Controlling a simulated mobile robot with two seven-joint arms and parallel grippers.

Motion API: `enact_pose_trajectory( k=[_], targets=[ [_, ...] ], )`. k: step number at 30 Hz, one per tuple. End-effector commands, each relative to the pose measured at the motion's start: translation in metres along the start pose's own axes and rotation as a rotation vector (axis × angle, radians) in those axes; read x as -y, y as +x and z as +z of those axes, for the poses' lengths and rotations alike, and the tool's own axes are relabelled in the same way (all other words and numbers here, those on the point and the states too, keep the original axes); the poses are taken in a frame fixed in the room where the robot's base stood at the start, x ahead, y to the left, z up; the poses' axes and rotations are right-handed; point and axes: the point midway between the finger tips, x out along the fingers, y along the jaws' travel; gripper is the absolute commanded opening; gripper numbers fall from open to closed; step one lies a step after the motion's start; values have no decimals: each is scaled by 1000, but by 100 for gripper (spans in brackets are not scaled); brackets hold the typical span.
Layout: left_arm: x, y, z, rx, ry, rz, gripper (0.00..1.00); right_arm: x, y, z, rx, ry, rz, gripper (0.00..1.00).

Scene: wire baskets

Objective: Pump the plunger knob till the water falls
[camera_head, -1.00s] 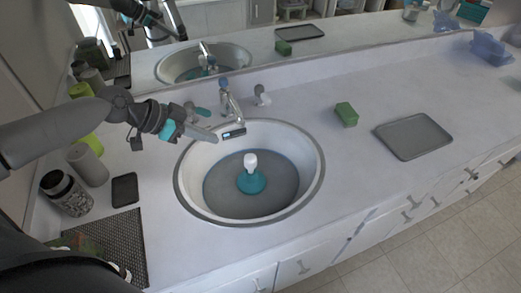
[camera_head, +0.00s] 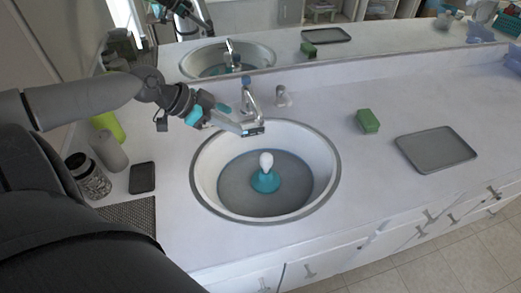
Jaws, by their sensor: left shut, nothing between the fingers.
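The plunger has a white knob (camera_head: 266,161) on a teal base (camera_head: 265,182). It stands upright near the middle of the round sink (camera_head: 204,178), on a flat grey surface that looks like standing water (camera_head: 237,187). My left gripper (camera_head: 257,128) is shut and empty. It hangs over the back rim of the sink, in front of the faucet (camera_head: 248,98), above and behind the plunger and apart from it. My right gripper is not in view.
A green sponge (camera_head: 367,121) and a grey tray (camera_head: 436,149) lie right of the sink. A dark jar (camera_head: 90,178), a grey cylinder (camera_head: 109,152) and a black flat item (camera_head: 142,178) are at left. A mirror runs behind the counter. The counter's front right is clear.

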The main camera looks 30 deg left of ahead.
Motion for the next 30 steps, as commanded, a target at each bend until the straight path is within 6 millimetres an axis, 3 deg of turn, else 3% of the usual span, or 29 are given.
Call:
enact_pose_trajectory(
  k=[20, 30],
  targets=[
    [1, 49, 0, -4, 1, -2, 0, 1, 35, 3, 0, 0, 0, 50],
    [1, 86, 0, -5, -3, -2, 0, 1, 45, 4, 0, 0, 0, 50]
  ],
)
